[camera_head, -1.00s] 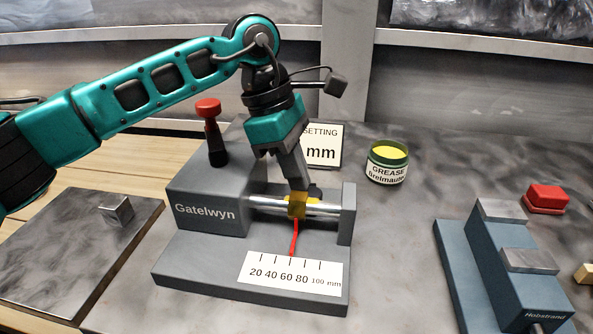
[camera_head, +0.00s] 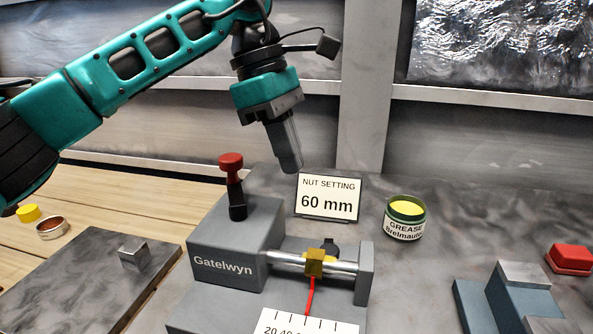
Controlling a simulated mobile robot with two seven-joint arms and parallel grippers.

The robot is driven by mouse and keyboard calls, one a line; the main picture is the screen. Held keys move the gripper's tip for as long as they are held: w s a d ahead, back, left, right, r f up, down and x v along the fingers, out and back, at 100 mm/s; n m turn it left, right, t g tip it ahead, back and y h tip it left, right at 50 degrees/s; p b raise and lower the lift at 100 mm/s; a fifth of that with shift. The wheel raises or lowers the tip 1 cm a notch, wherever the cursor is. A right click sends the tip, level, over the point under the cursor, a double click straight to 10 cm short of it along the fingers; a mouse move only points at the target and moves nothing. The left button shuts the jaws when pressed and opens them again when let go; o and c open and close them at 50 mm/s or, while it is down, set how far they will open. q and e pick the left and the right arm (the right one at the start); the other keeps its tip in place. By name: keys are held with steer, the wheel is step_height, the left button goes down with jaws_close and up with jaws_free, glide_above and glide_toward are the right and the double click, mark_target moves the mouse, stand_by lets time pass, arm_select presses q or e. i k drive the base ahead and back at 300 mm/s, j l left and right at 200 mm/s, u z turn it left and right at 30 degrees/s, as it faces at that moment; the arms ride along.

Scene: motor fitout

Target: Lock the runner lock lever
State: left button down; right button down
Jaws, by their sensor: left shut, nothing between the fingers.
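The grey Gatelwyn fixture (camera_head: 205,285) stands at the lower centre. A black lever with a red knob (camera_head: 231,164) stands upright on its block. A yellow nut (camera_head: 315,262) sits on the silver rods (camera_head: 342,266), with a red pointer (camera_head: 310,294) running down to the scale (camera_head: 300,324), which is cut off below. A small black part (camera_head: 330,247) shows behind the nut; I cannot tell whether it or the red-knobbed lever is the runner lock lever. My left gripper (camera_head: 291,168) is shut and empty, above and behind the rods, touching nothing. My right gripper is out of view.
A sign (camera_head: 328,197) reads "NUT SETTING 60 mm" behind the fixture. A grease tub (camera_head: 405,218) stands to its right. A blue fixture (camera_head: 488,305) and a red block (camera_head: 569,258) are at far right. A dark plate (camera_head: 80,275) lies left.

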mark_target(332, 250)
steer(key=k, duration=1)
